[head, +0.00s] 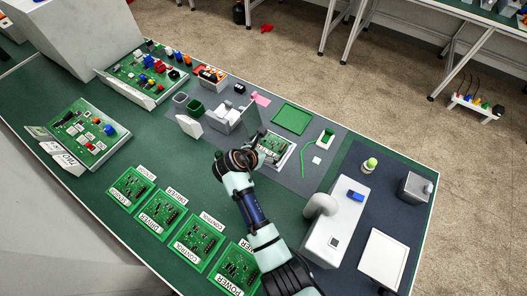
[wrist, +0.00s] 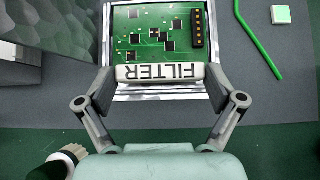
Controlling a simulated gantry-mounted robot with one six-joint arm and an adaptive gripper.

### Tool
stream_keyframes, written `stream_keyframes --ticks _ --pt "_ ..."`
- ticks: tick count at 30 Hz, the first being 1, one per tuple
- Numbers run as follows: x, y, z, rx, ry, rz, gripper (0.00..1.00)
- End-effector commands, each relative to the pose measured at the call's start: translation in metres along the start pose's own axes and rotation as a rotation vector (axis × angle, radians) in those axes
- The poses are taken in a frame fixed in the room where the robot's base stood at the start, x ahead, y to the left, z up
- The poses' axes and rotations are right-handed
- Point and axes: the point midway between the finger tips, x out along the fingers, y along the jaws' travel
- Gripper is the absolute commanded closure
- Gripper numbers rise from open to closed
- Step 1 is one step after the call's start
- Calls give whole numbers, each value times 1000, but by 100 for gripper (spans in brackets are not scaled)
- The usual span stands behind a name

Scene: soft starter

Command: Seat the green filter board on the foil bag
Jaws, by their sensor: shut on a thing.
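The green filter board (wrist: 160,35) has dark chips, a black connector at its right and a white FILTER label along its near edge. My gripper (wrist: 161,76) is shut on it, with one finger at each side of the label. The silvery foil bag (wrist: 160,92) shows as a shiny border beneath the board, along its near edge and sides. In the head view my gripper (head: 259,156) is at the board (head: 272,144), over the foil bag (head: 285,161). The board looks roughly square to the bag. I cannot tell whether they touch.
A white machine (head: 334,228) stands front right. Several labelled boards (head: 161,212) line the front left.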

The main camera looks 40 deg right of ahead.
Motion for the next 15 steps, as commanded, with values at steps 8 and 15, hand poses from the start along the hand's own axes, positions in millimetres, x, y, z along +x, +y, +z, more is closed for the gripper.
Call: stream_keyframes --ticks 8,15 --pt "1 0 -1 0 0 0 53" --pt "5 0 -5 0 0 0 53"
